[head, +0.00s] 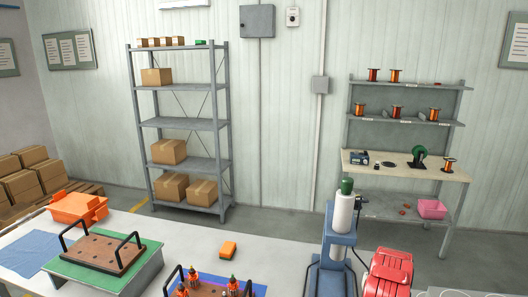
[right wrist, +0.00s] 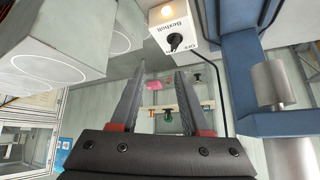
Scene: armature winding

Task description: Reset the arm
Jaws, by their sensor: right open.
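My right gripper (right wrist: 154,75) shows in the right wrist view. Its two dark fingers stand apart with nothing between them. A white switch box (right wrist: 172,45) with a black knob and a lit round lamp is just above and beyond the fingertips, apart from them. A blue machine (right wrist: 243,70) stands to the right of the fingers. In the head view, a blue machine (head: 333,258) with a white, green-topped cylinder (head: 344,212) stands at the front right. No gripper shows in the head view, and my left gripper is in neither view.
The white table (head: 190,245) holds a green stand (head: 90,275) with a brown handled tray (head: 103,252), an orange block (head: 228,249) and another tray with wound armatures (head: 208,289). A red object (head: 388,272) is right of the blue machine. Shelves and a spool bench (head: 440,175) stand behind.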

